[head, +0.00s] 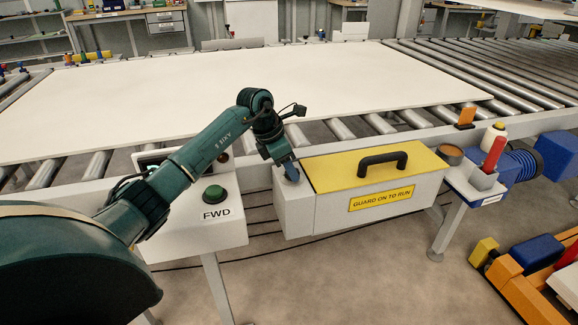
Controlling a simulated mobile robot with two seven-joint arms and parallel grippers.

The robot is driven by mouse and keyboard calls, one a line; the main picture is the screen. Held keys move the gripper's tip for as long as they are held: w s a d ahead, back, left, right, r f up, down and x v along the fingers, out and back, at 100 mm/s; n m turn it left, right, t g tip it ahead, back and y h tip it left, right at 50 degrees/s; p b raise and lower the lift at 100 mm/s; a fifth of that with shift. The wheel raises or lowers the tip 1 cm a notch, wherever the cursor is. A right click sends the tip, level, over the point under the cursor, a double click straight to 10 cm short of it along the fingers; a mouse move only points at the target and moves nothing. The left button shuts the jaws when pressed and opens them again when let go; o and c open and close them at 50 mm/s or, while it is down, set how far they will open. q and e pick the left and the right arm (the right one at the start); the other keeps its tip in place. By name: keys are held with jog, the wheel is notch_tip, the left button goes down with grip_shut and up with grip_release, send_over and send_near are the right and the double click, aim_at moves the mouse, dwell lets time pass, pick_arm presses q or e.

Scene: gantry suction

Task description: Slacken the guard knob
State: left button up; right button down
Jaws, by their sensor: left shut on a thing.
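The guard (335,171) is a yellow-topped white box with a black handle (382,160) and a "GUARD ON TO RUN" label. It sits on the front side of the conveyor. My left gripper (291,172) points down at the left end of the guard box. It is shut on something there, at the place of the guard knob. The knob itself is hidden by the fingers, so its shape and how far it is turned cannot be told. My right gripper is not in view.
Left of the guard stands a white control box (200,232) with a green FWD button (214,194). A large white board (190,90) lies on the rollers behind. At right a small shelf holds a red-handled tool (493,155) and a tin (450,154).

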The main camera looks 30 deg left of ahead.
pick_arm(q)
jog(key=shift+c, duration=1.4)
jog(key=shift+r+n+y+p, duration=0.15)
jog(key=shift+n+y+p, duration=0.15)
jog(key=shift+n+p, duration=0.5)
jog(key=shift+s+d+n+t+y+p, duration=0.1)
jog(key=shift+n+t+y+p, duration=0.3)
jog(key=shift+n, duration=0.8)
jog(key=shift+d+n+y+p, duration=0.1)
jog(key=shift+n+y+p, duration=0.3)
jog(key=shift+n, duration=1.1)
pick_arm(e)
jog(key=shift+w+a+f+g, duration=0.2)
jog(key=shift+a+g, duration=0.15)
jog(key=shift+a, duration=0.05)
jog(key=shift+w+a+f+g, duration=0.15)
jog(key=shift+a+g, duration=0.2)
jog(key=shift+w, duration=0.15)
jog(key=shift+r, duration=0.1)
